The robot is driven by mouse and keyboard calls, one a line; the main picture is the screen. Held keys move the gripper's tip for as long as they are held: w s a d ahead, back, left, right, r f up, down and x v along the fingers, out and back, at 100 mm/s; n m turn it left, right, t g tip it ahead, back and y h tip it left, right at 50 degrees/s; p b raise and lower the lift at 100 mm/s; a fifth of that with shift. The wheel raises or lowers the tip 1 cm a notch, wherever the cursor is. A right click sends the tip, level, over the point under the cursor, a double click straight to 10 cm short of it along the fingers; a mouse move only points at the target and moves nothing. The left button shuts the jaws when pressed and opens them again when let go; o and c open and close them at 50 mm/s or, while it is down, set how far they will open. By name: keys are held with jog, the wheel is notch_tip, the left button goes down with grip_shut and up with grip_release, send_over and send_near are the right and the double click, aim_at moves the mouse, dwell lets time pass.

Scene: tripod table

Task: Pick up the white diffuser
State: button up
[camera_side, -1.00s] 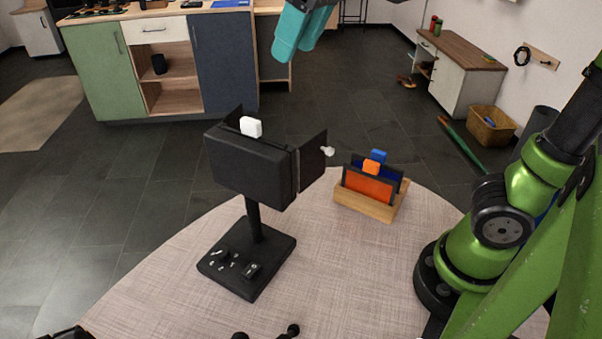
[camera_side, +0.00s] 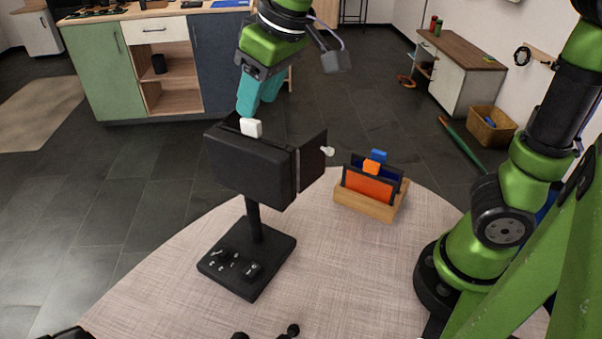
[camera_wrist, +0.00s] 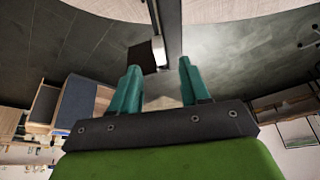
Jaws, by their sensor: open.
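The white diffuser (camera_side: 251,128) shows as a small white tab standing up from the top of a black box-shaped lamp head (camera_side: 248,165) in the side view. The lamp head sits on a black post and base on the table. My gripper (camera_side: 250,108) has teal fingers, open and empty, pointing down just above and behind the white tab. In the wrist view the gripper (camera_wrist: 157,70) shows two fingers apart, with a narrow white strip (camera_wrist: 157,45) between and beyond them, beside a dark bar. I cannot tell whether the fingers touch the tab.
A black side flap (camera_side: 312,160) with a white knob stands out at the lamp head's right. A wooden holder (camera_side: 366,203) with orange and blue panels stands to the right on the round table (camera_side: 330,270). The table front is mostly clear.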

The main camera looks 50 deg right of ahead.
aim_at(253, 121)
jog(key=x, duration=0.5)
jog(key=shift+s+f, duration=0.1)
jog(key=shift+s, duration=0.05)
grip_shut()
